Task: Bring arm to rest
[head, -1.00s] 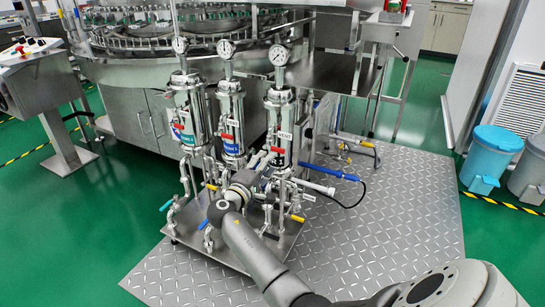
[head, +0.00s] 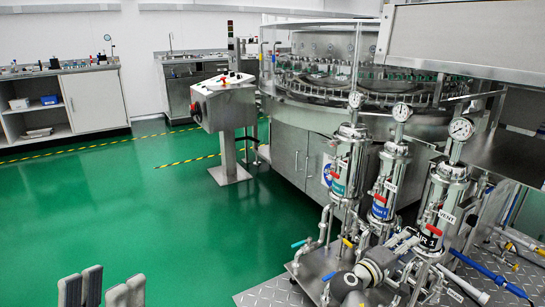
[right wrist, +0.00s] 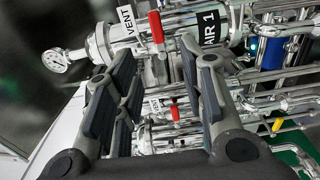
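My left gripper (head: 104,290) shows at the bottom left of the head view. Its grey fingertips point up with a gap between them, and nothing is in the gap. My right gripper (right wrist: 155,90) is open in the right wrist view, its dark finger pads wide apart. It faces the pipework of the filter skid, and I see nothing gripped. In the head view my right wrist is low among the skid's pipes, and its fingers are hard to make out. The near filter housing (head: 447,190) bears VENT and AIR 1 labels and a red-handled valve (right wrist: 156,27).
Two more gauge-topped housings (head: 345,170) (head: 390,180) stand on the skid. The rotary washer (head: 315,125) is behind them. A control pedestal (head: 224,108) stands left of the washer. White cabinets (head: 96,100) line the far left. The green floor (head: 120,210) between is open.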

